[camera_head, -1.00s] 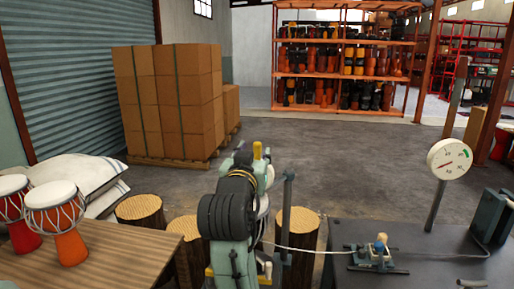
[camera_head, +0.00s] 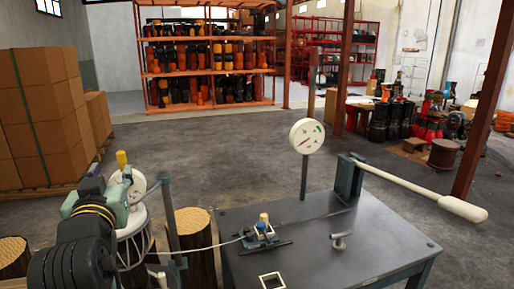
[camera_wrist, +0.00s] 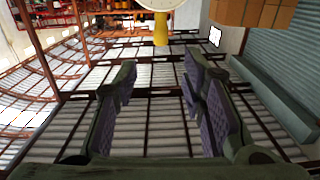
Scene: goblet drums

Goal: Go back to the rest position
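My gripper (camera_wrist: 160,80) shows in the wrist view with its two dark padded fingers wide apart and nothing between them. In the head view my folded arm stands at the lower left; I cannot make out the fingers there. A pale goblet drum with ropes (camera_head: 134,246) stands partly hidden behind my arm, beside a grey post (camera_head: 169,215).
A dark table (camera_head: 340,240) on the right bears a small clamp device (camera_head: 262,232) with a cable, and a long white-ended lever (camera_head: 425,192). A dial gauge (camera_head: 307,136) stands at its back. Boxes (camera_head: 40,110) are stacked left; open floor lies beyond the table.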

